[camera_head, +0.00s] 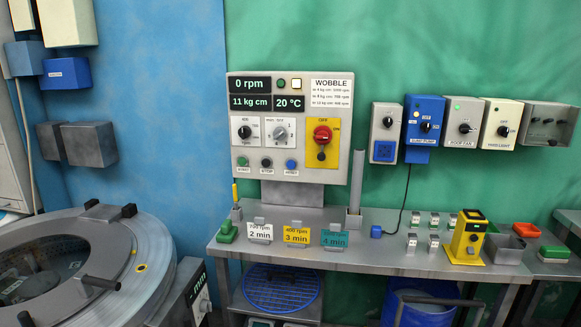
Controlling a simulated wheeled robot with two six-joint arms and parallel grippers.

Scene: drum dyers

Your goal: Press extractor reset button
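The extractor's control panel (290,105) stands upright at the back of the metal bench. Its displays read 0 rpm, 11 kg cm and 20 °C. Along its lower edge are a green button (242,162), a dark button (266,162) and a blue button (291,164), each with a small label below. The blue one is rightmost; its label is too small to read surely. A red rotary switch (322,134) on a yellow plate sits to its right. The round extractor drum (150,262) is at the lower left. Neither of my grippers is in view.
The bench (365,245) holds number cards, including a yellow 3 min card (296,234), small metal blocks, a yellow device (467,238) and a grey post (355,185) right of the panel. Several switch boxes, one blue (424,122), hang on the green wall. The bench's front strip is mostly clear.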

